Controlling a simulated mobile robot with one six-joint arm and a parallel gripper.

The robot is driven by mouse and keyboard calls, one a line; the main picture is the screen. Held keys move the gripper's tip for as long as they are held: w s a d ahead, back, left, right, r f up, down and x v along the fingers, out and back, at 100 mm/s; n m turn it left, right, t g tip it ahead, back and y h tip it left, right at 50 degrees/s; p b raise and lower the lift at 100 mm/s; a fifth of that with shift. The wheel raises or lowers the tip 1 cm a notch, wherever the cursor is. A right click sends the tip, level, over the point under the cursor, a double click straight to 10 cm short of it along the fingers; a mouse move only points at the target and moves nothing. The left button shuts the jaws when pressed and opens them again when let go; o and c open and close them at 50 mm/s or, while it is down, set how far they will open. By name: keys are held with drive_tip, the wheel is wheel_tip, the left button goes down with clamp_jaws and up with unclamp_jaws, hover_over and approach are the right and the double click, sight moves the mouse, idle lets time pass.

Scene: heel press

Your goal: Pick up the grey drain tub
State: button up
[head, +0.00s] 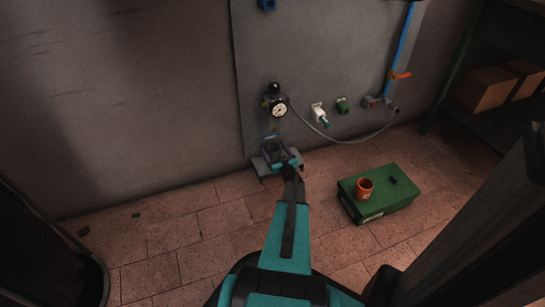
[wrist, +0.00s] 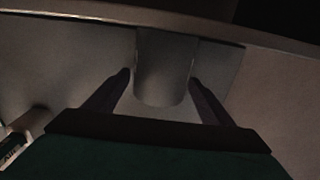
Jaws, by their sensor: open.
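The grey drain tub (wrist: 163,78) shows in the wrist view as a plain grey rounded shape, near the middle and close to the wall. My gripper (wrist: 160,78) is open, with one dark finger at each side of the tub. The fingertips come close to its sides; I cannot tell whether they touch. In the head view my gripper (head: 279,156) is low at the wall, over a small grey ledge (head: 261,167) below the gauge. There my gripper mostly hides the tub.
A pressure gauge (head: 279,109) is on the wall panel above my gripper, with a hose (head: 345,140) looping right. A green box (head: 375,205) on the floor to the right bears an orange mug (head: 364,188) and a small dark object. The tiled floor at left is mostly clear.

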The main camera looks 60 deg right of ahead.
drive_tip(key=c, duration=1.2)
drive_tip(key=shift+c, duration=0.2)
drive_tip(key=shift+r, duration=0.1)
drive_tip(key=shift+r+p, duration=0.6)
drive_tip(key=shift+r, duration=0.3)
wheel_tip(320, 180, up, 2)
drive_tip(key=shift+r+p, duration=0.15)
drive_tip(key=shift+p, duration=0.5)
drive_tip(key=s+a+p, duration=0.3)
drive_tip(key=s+a, duration=0.6)
drive_tip(key=a, duration=0.4)
drive_tip(key=shift+r, duration=0.35)
drive_tip(key=shift+s, duration=0.1)
